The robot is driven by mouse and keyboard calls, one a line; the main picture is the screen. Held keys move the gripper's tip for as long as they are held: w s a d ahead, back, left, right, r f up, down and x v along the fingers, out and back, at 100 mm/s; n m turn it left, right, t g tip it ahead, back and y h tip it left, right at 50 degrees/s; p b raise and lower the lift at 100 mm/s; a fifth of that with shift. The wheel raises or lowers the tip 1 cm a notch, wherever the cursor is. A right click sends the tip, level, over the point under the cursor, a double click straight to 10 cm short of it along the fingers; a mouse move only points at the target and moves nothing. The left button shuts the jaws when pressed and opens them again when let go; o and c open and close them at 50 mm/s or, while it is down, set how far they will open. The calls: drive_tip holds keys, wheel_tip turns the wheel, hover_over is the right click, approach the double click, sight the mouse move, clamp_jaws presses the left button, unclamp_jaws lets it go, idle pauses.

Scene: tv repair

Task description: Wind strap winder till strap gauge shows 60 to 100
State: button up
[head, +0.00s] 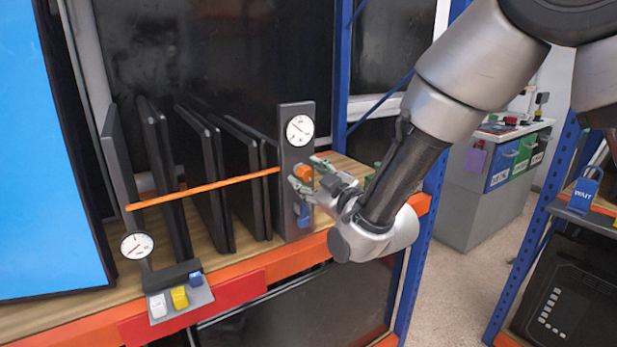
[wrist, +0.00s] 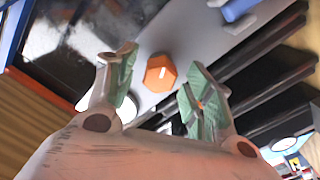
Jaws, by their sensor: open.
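The orange strap winder knob (head: 304,173) sits on a dark upright post (head: 293,222). In the wrist view the knob (wrist: 159,73) has a pale mark and shows between my fingertips. My gripper (head: 307,176) is open, with its fingers on either side of the knob; I cannot tell whether they touch it. A round white gauge (head: 300,130) is on the post above the knob; its numbers are too small to read. An orange strap (head: 205,188) runs from the post leftward across several dark upright panels (head: 208,170).
A second white gauge (head: 137,245) is at the left end of the strap. A blue item (head: 303,214) hangs on the post below the knob. A blue rack upright (head: 421,240) stands right of my gripper.

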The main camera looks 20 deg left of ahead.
drive_tip(key=shift+w+a, duration=0.3)
drive_tip(key=shift+a, duration=0.05)
drive_tip(key=c, duration=1)
drive_tip(key=shift+m, duration=2)
drive_tip(key=o, duration=1)
